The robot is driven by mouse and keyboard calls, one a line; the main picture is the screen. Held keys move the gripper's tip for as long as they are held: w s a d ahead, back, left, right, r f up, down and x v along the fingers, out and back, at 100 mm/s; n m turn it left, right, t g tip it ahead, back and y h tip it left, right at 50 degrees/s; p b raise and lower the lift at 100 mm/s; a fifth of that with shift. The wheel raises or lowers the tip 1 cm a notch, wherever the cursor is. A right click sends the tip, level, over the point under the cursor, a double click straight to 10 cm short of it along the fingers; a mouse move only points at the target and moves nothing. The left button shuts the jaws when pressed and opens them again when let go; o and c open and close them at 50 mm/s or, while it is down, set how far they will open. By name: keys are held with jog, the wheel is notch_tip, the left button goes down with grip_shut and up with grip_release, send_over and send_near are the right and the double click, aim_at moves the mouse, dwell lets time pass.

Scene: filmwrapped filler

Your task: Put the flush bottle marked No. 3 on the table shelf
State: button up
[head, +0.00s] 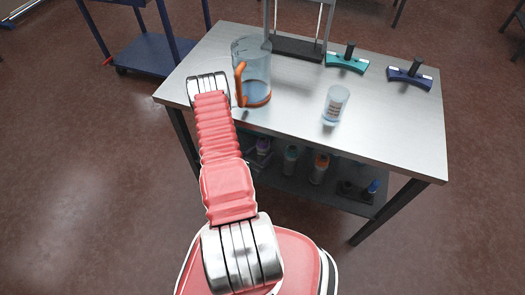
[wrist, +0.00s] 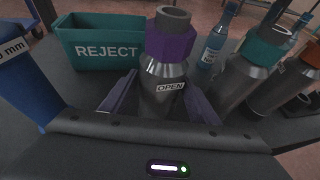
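My gripper (wrist: 160,108) has its two dark purple-grey fingers on either side of a grey metal bottle (wrist: 165,72) with a purple collar and an OPEN label. I cannot tell whether the fingers press on it. In the head view my gripper is hidden behind my arm. The table shelf (head: 300,187) is the dark lower level under the steel tabletop. It bears a purple-topped bottle (head: 263,146), a teal-topped one (head: 290,158) and an orange-topped one (head: 320,166). I can read no No. 3 marking. A clear blue-capped bottle with a label (wrist: 215,45) stands behind in the wrist view.
A teal REJECT bin (wrist: 100,48) stands at left in the wrist view, near a blue object (wrist: 28,80). Grey bottles with teal (wrist: 240,85) and orange (wrist: 285,85) collars crowd the right. The steel tabletop (head: 400,130) holds an orange-handled jug (head: 258,80) and a beaker (head: 335,105).

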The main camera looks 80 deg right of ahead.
jog(key=o, duration=0.3)
jog(key=shift+r, duration=0.1)
jog(key=v, duration=1.2)
dwell(0.9)
